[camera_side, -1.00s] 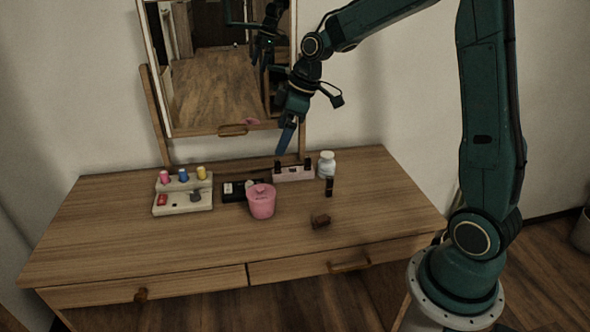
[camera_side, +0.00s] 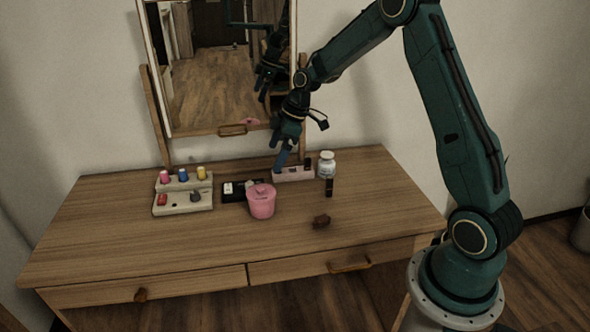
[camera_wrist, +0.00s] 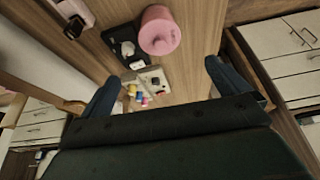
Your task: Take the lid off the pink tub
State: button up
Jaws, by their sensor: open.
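In the wrist view the tub (camera_wrist: 159,32) shows at the top centre, ahead of the fingers. My gripper (camera_side: 279,169) is open and empty. It is above the table, behind the tub and slightly to its right in the side view, pointing down. In the wrist view the two blue fingers of my gripper (camera_wrist: 160,85) are wide apart with nothing between them.
A pale stand (camera_side: 183,204) with coloured spools is left of the tub. A black tray (camera_side: 233,196) sits just beside it. A pink box (camera_side: 295,174), white jar (camera_side: 327,165), dark tube (camera_side: 329,188) and brown item (camera_side: 321,221) are to the right. A mirror (camera_side: 215,75) stands behind.

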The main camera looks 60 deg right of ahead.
send_over(263, 187)
jog(key=s+d, duration=0.1)
jog(key=shift+s+d+f, duration=0.1)
jog(key=shift+f, duration=1.55)
jog(key=shift+s+d+f, duration=0.1)
jog(key=shift+f, duration=1.55)
jog(key=shift+a+f, duration=0.1)
jog(key=shift+x, duration=2.55)
jog(key=shift+s, duration=0.1)
jog(key=c, duration=1)
